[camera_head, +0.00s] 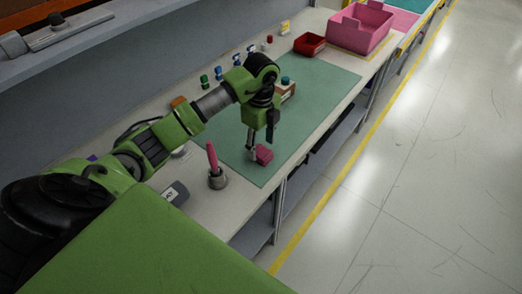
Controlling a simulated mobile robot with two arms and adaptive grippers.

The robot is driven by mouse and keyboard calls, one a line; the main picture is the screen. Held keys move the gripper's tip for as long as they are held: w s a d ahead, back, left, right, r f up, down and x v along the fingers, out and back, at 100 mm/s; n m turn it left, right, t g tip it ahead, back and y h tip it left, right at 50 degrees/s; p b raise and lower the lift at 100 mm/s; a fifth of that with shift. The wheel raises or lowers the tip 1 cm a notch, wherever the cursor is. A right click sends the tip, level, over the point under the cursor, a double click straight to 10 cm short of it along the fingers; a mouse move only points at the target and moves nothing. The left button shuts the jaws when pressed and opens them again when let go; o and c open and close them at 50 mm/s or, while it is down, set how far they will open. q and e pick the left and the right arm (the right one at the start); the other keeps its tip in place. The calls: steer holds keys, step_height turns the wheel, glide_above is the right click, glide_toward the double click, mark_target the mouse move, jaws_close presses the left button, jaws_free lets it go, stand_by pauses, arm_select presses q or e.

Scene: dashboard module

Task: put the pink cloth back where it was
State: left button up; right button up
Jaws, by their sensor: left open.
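The pink cloth (265,156) lies crumpled on the green mat (325,88) near its front-left part. My left gripper (258,148) points down at the cloth, with its fingertips right above or beside it. The gripper is open; I cannot tell whether the fingers touch the cloth. The gripper hides a little of the cloth's back edge. My right gripper is not in view.
A metal cup (218,180) with a pink-handled tool (212,156) stands left of the cloth. A small brown box (288,92) is behind the gripper. Several coloured small items line the wall side. A red bin (309,45) and pink crate (352,36) stand farther back.

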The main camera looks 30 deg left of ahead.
mark_target(261, 151)
arm_select(q)
step_height(261, 151, up, 9)
steer(key=shift+b, duration=0.4)
